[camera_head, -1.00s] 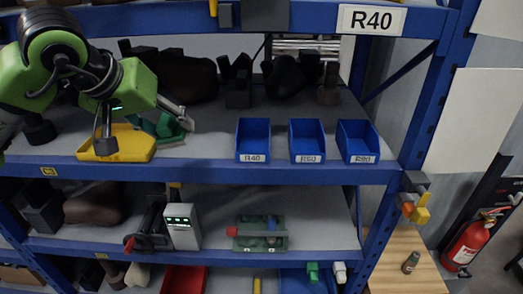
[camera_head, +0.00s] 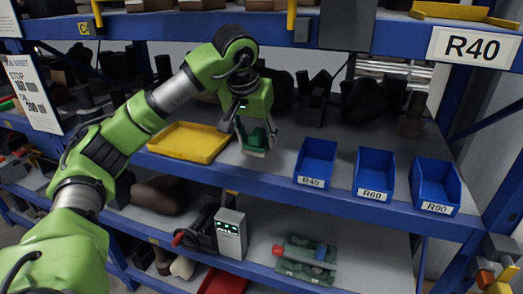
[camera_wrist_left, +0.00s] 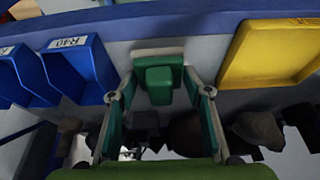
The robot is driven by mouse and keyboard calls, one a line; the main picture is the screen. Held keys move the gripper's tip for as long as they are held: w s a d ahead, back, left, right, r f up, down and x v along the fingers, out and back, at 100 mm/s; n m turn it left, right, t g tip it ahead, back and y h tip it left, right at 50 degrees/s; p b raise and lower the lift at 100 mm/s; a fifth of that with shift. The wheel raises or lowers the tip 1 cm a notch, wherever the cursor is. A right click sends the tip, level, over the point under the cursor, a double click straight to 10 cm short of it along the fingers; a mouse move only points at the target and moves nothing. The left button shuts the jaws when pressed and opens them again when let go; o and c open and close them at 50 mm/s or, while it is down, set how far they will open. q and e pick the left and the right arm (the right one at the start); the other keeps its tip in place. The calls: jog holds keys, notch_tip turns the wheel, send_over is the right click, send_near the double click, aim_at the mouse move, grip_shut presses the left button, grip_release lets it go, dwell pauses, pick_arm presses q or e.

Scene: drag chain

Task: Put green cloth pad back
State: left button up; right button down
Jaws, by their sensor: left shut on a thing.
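My left gripper (camera_head: 257,141) reaches in over the upper shelf from the left. It is shut on the green cloth pad (camera_head: 254,132), just right of the yellow tray (camera_head: 187,144). In the left wrist view the pad (camera_wrist_left: 159,84) is a green block with a pale strip along its edge, held between the fingertips of my left gripper (camera_wrist_left: 160,72). The yellow tray (camera_wrist_left: 262,62) looks empty there. I cannot tell whether the pad touches the shelf.
Three blue bins stand right of the gripper, labelled R40 (camera_head: 316,163), R60 (camera_head: 373,174) and R90 (camera_head: 436,186). Dark objects line the back of the shelf. A blue beam (camera_head: 330,196) edges the shelf front. Bare grey shelf lies between the pad and the R40 bin.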

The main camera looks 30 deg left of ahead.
aim_at(254, 133)
pick_arm(q)
jog(key=w+f, duration=0.1)
jog(key=w+a+f+p, duration=0.1)
jog(key=f, duration=0.1)
jog(key=shift+w+f, duration=0.1)
jog(key=shift+w, duration=0.1)
jog(key=f, duration=0.1)
jog(key=f+p, duration=0.2)
jog(key=shift+w+a+f, duration=0.1)
jog(key=shift+w+f, duration=0.15)
jog(key=shift+f, duration=0.05)
jog(key=o, duration=1)
jog(key=shift+f, duration=0.1)
jog(key=shift+r, duration=0.2)
jog(key=b+v, duration=0.2)
jog(key=v, duration=0.8)
jog(key=shift+s+r+b, duration=0.15)
jog(key=shift+b, duration=0.25)
jog(key=shift+v, duration=0.75)
